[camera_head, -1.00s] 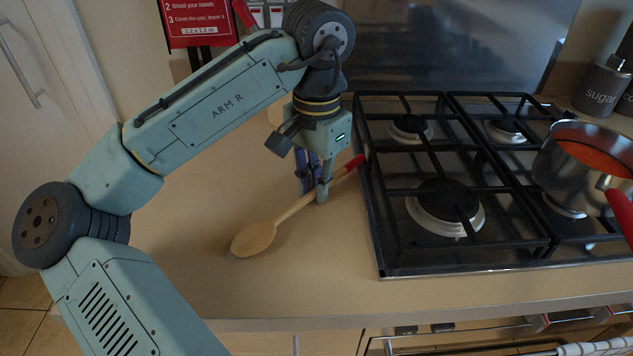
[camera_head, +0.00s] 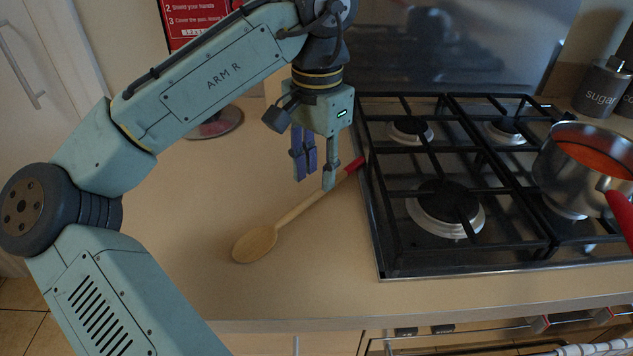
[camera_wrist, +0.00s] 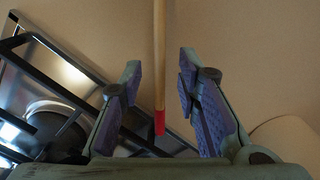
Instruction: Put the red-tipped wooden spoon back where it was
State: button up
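The red-tipped wooden spoon (camera_head: 289,218) lies on the counter, left of the hob. Its bowl points to the front left and its red tip (camera_head: 354,164) is at the hob's left edge; I cannot tell whether it touches. My gripper (camera_head: 316,178) is open and empty above the handle near the red end, fingers pointing down. In the wrist view, the spoon handle (camera_wrist: 159,60) runs between the two spread fingers of my gripper (camera_wrist: 160,85), apart from both, with the red tip toward the palm.
The gas hob (camera_head: 380,225) with raised black grates is to the right. A steel pan (camera_head: 560,180) with red contents and a red handle stands on it. A sugar canister (camera_head: 603,88) is at the back right. A round dish (camera_head: 222,124) is partly behind my arm. The front-left counter is clear.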

aim_at(317, 192)
notch_tip(317, 192, up, 8)
jog(key=shift+r, duration=0.15)
dwell(0.4)
